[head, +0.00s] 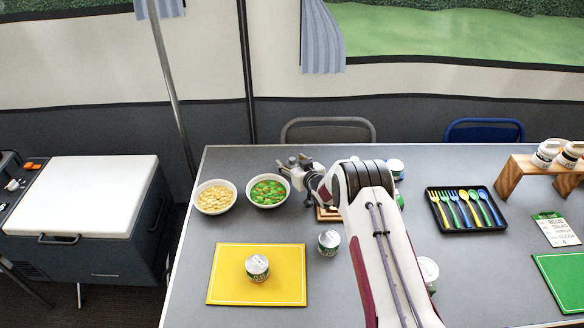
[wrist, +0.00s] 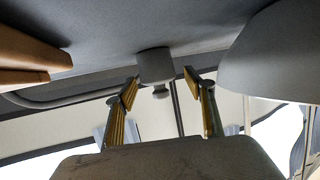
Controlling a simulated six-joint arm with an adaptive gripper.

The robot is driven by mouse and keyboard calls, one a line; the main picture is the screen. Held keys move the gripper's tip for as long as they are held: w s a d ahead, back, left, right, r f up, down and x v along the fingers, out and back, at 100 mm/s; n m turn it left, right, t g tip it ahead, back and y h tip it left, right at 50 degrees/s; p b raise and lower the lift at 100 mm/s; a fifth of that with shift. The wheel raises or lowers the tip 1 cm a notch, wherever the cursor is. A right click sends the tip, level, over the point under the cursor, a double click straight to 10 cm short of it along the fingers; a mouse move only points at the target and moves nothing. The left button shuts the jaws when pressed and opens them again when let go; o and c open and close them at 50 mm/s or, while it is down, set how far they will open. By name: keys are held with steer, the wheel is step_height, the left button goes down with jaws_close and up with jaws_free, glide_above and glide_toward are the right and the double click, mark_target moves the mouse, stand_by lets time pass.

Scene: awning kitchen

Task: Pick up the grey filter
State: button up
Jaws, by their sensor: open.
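A small grey cylinder with a narrower knob, which looks like the grey filter (wrist: 155,66), shows in the wrist view just beyond and between my fingertips. My gripper (wrist: 161,86) is open, with one yellow-edged finger to each side of it. No grip on it shows. In the head view my gripper (head: 298,170) is low over the back of the table, just right of the bowl of green and orange pieces (head: 268,191). I cannot pick out the filter clearly there, among the gripper parts.
In the head view, a lidded jar (head: 329,242) stands beside the yellow board (head: 228,290). A black cutlery tray (head: 437,224) lies right of my arm.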

mark_target(292, 159)
stand_by(0.4)
steer(key=c, duration=1.2)
steer(key=shift+c, duration=0.4)
steer(key=shift+r, duration=0.15)
steer(key=shift+r, duration=4.85)
